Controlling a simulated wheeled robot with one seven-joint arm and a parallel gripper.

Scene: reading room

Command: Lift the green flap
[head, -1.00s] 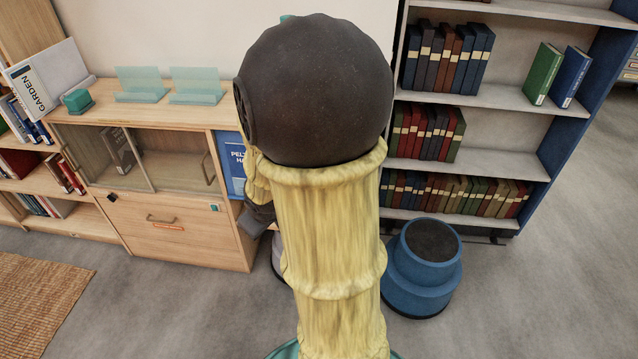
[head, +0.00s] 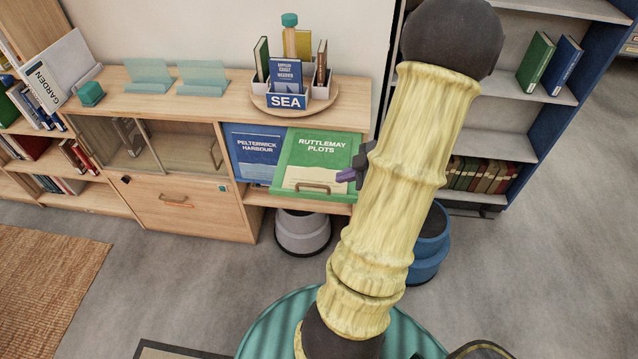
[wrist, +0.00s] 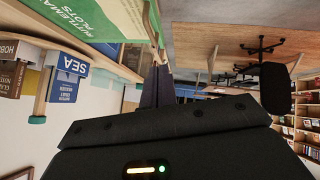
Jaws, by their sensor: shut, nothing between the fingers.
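My arm hides part of the cabinet's right end. In the wrist view, the green flap (wrist: 82,16) shows sideways at the upper left, and my gripper's dark fingers (wrist: 157,82) are together just right of it.
On the cabinet top stands a round tray (head: 262,104) with a "SEA" book box (head: 287,101). The blue "PELTERWICK HARBOUR" flap (head: 256,150) is to the left. A grey stool (head: 303,234) stands below and a blue stool (head: 432,245) to the right. Open floor lies in front.

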